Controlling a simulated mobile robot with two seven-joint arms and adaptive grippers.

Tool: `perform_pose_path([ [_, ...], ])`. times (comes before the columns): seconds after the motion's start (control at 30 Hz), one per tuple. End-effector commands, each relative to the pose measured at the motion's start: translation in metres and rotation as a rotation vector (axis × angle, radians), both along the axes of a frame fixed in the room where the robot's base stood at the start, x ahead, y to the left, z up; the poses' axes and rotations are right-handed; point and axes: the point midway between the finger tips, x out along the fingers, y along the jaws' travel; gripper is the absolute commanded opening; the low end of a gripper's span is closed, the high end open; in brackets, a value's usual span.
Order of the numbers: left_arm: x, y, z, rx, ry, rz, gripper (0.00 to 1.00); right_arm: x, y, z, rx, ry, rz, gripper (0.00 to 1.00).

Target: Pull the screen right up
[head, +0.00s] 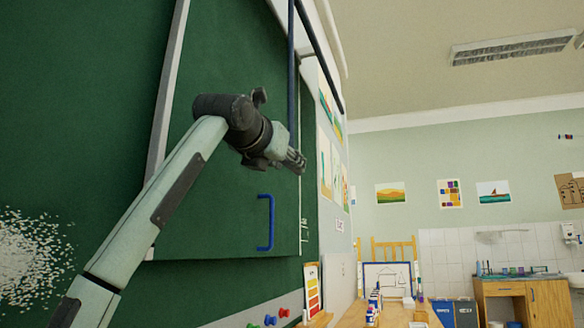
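A green board panel (220,215) with a pale frame edge stands in front of a larger green board on the left. I take it to be the screen. A blue U-shaped handle (265,222) is fixed low on its face.
A dark blue bar (291,60) runs down behind my gripper. Colored magnets (270,320) and a color chart (312,290) are below the panel. A wooden table (395,312) with bottles and a wooden cabinet with a sink (525,300) stand to the right.

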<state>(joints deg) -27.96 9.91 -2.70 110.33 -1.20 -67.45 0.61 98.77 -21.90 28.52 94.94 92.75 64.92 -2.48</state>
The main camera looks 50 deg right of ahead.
Motion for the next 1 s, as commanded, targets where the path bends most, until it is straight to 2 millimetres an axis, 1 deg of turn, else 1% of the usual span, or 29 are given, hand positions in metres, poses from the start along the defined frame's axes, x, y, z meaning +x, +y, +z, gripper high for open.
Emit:
perform_pose_path([
  [0.03,0.0,0.0,0.0,0.0,0.0,0.0,0.82,-0.004,0.013,0.0,0.0,0.0,0.004,0.34],
  [0.2,0.0,0.0,0.0,0.0,0.0,0.0,0.82,-0.018,0.044,0.0,-0.001,0.001,-0.001,0.34],
  [0.3,0.0,0.0,0.0,0.0,0.0,0.0,0.82,-0.025,0.058,0.0,-0.002,-0.001,-0.001,0.34],
  [0.4,0.0,0.0,0.0,0.0,0.001,0.0,0.82,-0.028,0.068,0.0,0.0,0.0,0.0,0.34],
  [0.57,0.0,0.0,0.0,0.0,0.0,0.0,0.82,-0.031,0.075,0.0,0.0,-0.001,0.0,0.34],
  [1.0,-0.001,0.0,-0.001,-0.001,0.002,0.0,0.82,-0.032,0.075,0.0,0.0,-0.001,0.0,0.34],
])
